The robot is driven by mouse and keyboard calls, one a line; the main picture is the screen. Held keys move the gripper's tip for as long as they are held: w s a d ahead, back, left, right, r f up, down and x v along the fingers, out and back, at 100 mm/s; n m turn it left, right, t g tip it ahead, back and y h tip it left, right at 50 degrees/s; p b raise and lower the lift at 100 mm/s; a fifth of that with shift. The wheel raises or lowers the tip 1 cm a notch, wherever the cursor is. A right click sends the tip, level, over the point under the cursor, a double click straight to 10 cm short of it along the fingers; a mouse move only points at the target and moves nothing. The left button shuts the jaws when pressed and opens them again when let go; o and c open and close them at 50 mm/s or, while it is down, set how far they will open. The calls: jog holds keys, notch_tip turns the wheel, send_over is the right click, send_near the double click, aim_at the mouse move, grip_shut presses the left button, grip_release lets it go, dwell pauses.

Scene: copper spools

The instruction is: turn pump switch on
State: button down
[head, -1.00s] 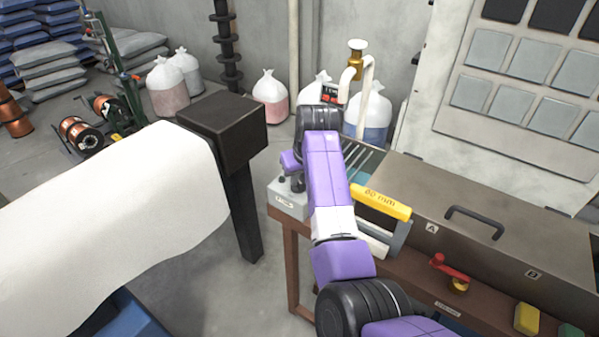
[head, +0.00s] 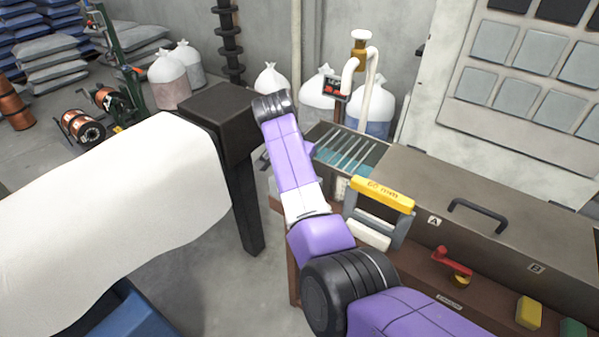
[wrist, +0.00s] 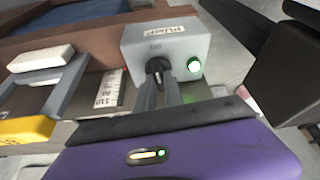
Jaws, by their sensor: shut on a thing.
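The pump switch is a grey box (wrist: 178,46) with a PUMP label, seen in the wrist view. It has a dark knob (wrist: 157,65) on its face and a round green lamp (wrist: 194,65), which looks lit. My gripper (wrist: 162,76) reaches to the box, its two fingers closed around the knob. In the head view my purple arm covers the switch box and the gripper.
A tank with a slatted top (head: 350,150) stands behind the arm. A white-covered roll (head: 110,215) and black post (head: 240,190) are at left.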

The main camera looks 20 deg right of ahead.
jog(key=shift+r+m+b, duration=0.1)
jog(key=shift+m+b, duration=0.2)
jog(key=shift+m, duration=0.3)
jog(key=shift+h, duration=0.3)
jog(key=c, duration=1.4)
grip_release()
jog(key=shift+c, duration=0.2)
jog(key=b+v, duration=0.1)
jog(key=v, duration=0.6)
jog(key=shift+r, duration=0.4)
jog(key=shift+w+a, duration=0.1)
jog(key=shift+w, duration=0.05)
